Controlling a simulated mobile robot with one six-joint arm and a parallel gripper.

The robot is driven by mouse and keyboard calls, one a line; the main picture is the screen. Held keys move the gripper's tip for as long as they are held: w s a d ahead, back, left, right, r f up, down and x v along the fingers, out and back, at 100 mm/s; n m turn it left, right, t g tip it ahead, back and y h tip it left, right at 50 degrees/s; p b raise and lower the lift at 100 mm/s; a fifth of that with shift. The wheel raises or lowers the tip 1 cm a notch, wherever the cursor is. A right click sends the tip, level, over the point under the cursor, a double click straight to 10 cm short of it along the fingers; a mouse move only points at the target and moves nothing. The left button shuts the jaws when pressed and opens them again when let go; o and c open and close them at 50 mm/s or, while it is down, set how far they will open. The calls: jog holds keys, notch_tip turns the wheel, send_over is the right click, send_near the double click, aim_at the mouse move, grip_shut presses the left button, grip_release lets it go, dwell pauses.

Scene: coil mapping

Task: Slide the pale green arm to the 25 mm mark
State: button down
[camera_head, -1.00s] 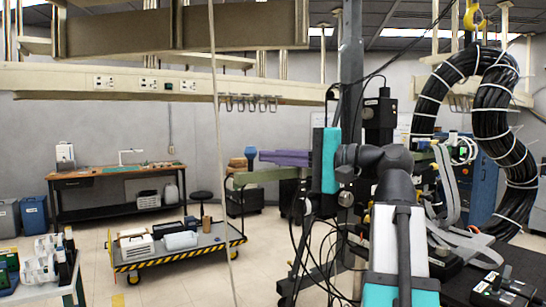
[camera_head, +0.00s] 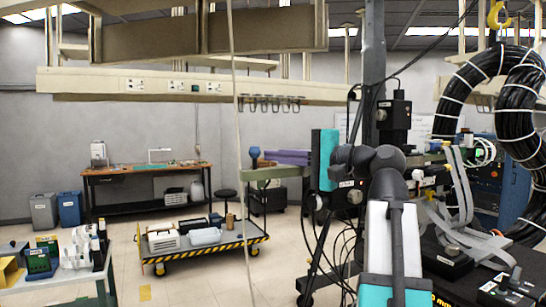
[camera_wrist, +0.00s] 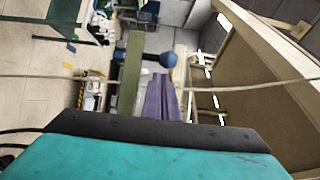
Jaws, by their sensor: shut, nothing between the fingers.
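The pale green arm (camera_head: 262,174) is a flat horizontal bar in the head view, reaching left behind my gripper. In the wrist view the pale green arm (camera_wrist: 132,75) stands as a long strip above the middle. A purple part (camera_head: 287,157) lies beside it, and the purple part also shows in the wrist view (camera_wrist: 160,100). My gripper (camera_head: 325,160), with a teal body, appears left of my wrist joints, apart from the bar. It fills the bottom of the wrist view (camera_wrist: 155,150). It is shut and empty; its fingertips are not distinct. No millimetre scale or 25 mm mark is readable.
A dark grey post (camera_head: 372,70) and black cable coil (camera_head: 470,85) stand at the right. A thin hanging cord (camera_head: 238,130) crosses the view. A yellow-and-black-edged cart (camera_head: 205,250) stands on the floor, with free floor in front. A workbench (camera_head: 140,175) is behind.

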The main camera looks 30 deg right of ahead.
jog(key=shift+a, duration=0.1)
jog(key=s+d+b, duration=0.2)
jog(key=s+d, duration=0.6)
jog(key=shift+d, duration=0.15)
dwell(0.9)
dwell(0.5)
